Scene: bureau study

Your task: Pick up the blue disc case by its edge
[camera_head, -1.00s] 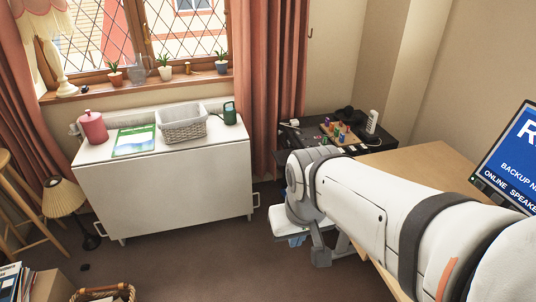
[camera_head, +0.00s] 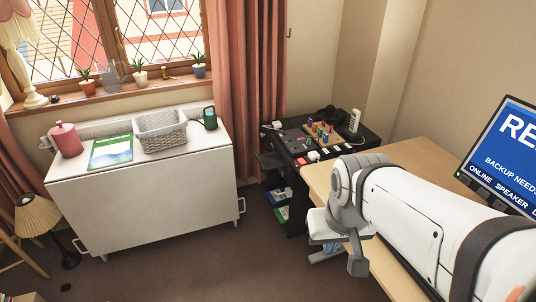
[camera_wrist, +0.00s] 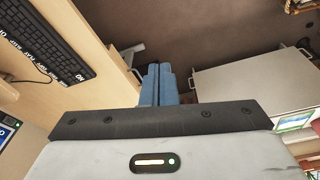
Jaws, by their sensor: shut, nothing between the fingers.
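My gripper (camera_wrist: 158,70) shows in the wrist view as two blue fingers shut together with nothing between them. It points out over the brown floor, beside the wooden desk edge. In the head view my arm hides most of the gripper. I cannot make out the blue disc case for certain. A small blue item (camera_head: 279,197) lies in the open side of the black cabinet (camera_head: 297,222), above a green one. It is too small to tell if it is the case. My gripper is apart from it.
A wooden desk (camera_head: 385,153) with a monitor (camera_head: 510,150) is at the right, and a keyboard (camera_wrist: 45,40) lies on it. The cabinet top holds several small objects. A white drop-leaf table (camera_head: 150,215) with a grey basket (camera_head: 161,132) stands left. Brown floor (camera_head: 200,270) is clear between.

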